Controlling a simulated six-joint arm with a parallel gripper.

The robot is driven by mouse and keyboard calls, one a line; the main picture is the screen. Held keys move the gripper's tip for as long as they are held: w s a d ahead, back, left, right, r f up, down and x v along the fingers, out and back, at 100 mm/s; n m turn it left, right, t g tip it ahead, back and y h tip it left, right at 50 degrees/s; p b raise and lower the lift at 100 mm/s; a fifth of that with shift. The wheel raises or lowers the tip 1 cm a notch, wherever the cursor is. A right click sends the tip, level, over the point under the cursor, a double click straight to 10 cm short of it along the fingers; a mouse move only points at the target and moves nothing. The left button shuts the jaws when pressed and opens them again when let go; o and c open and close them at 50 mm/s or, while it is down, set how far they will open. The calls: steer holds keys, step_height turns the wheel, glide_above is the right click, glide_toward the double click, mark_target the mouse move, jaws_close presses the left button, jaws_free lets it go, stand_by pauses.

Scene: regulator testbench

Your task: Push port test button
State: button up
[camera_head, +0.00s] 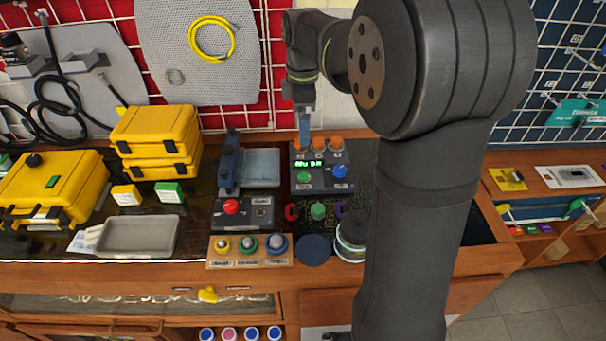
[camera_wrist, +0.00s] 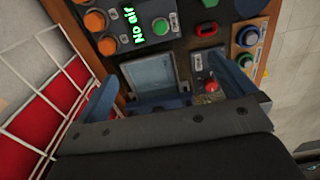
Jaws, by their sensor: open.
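A grey panel (camera_head: 322,182) at the back of the bench has a lit green display (camera_head: 308,163), which reads "No air" in the wrist view (camera_wrist: 127,27). A green button (camera_head: 303,177) sits below the display, also seen in the wrist view (camera_wrist: 161,26). A blue knob (camera_head: 340,171) is to its right. Labels are too small to tell which control is the port test button. My gripper (camera_head: 304,128) hangs at the panel's back left, near the orange knobs (camera_head: 318,144). Its fingers are spread and empty in the wrist view (camera_wrist: 166,86).
A blue press-like stand (camera_head: 229,160) and a pale tray (camera_head: 261,168) lie left of the panel. A box with a red button (camera_head: 231,207) is in front. Yellow cases (camera_head: 155,140) stand left. A wire grid wall (camera_wrist: 40,85) is close behind.

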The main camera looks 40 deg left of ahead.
steer(key=shift+r, duration=0.6)
steer(key=shift+c, duration=0.2)
